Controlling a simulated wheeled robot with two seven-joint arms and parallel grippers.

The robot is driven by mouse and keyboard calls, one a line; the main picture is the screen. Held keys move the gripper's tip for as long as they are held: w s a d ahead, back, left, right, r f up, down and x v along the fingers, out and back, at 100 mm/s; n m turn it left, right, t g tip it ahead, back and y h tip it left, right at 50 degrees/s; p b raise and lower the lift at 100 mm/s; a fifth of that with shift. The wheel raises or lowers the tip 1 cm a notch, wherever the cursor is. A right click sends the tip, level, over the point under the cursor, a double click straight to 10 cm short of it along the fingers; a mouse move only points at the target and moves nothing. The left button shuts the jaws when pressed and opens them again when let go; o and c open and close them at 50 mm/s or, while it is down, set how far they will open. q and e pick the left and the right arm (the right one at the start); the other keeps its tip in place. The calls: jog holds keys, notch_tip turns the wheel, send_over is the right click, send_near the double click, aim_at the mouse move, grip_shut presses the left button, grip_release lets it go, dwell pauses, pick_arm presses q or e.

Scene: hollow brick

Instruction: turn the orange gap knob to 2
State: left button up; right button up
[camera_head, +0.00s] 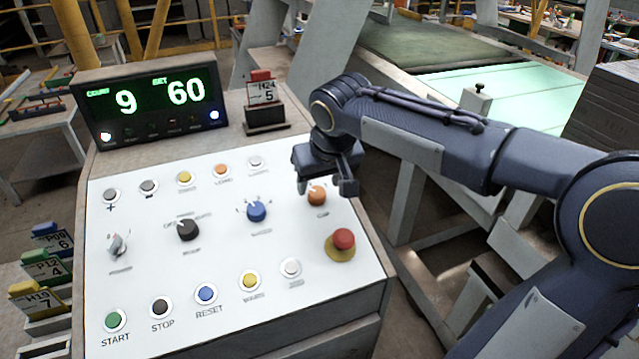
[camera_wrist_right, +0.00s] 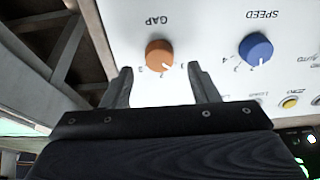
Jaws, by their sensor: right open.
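The orange gap knob (camera_head: 317,195) is on the white panel, right of the blue speed knob. It also shows in the right wrist view (camera_wrist_right: 159,53), upside down under the label GAP. Its pale pointer mark faces the lower right there, toward small scale digits; the exact setting is too small to read surely. My right gripper (camera_head: 326,187) is open and empty, just above the knob in the head view. In the right wrist view its two fingertips (camera_wrist_right: 161,78) are spread, with the knob centred just beyond them, apart from both. My left gripper is not in view.
The blue speed knob (camera_head: 257,211) is beside the gap knob. A red mushroom button (camera_head: 343,239) on a yellow base is just below it. Several push buttons line the panel. A display (camera_head: 150,100) reads 9 and 60, and a card holder (camera_head: 264,100) stands behind.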

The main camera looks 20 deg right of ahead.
aim_at(317, 192)
jog(key=shift+x, duration=1.7)
jog(key=shift+c, duration=0.2)
jog(key=c, duration=0.9)
